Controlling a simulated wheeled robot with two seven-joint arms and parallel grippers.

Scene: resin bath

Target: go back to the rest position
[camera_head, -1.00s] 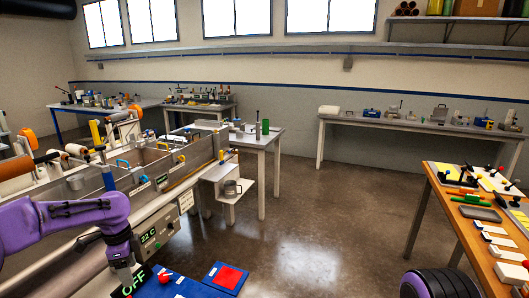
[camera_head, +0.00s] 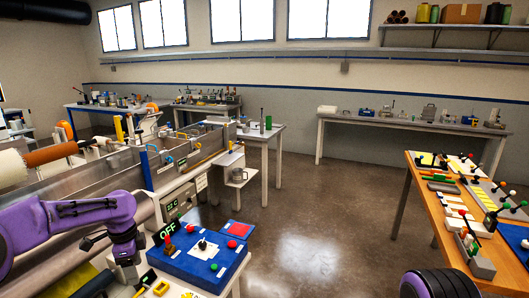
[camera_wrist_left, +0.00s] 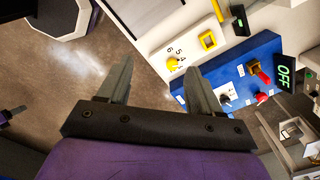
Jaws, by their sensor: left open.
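My left arm, purple, comes in from the left in the head view, with my left gripper (camera_head: 128,272) pointing down beside the blue control box (camera_head: 200,262). In the left wrist view the two grey fingers of the left gripper (camera_wrist_left: 160,88) stand apart with nothing between them. Below them are bare floor and the edge of a white panel. The blue control box (camera_wrist_left: 238,72) lies just beyond the right finger, apart from it as far as I can tell. My right gripper is out of view; only a dark ribbed, purple-edged part of me shows at the lower right.
The long metal bath (camera_head: 90,185) with rollers fills the left side. A wooden table (camera_head: 425,185) with tools and coloured parts stands at the right. A grey bench (camera_head: 400,122) stands along the back wall. The floor (camera_head: 310,220) in the middle is clear.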

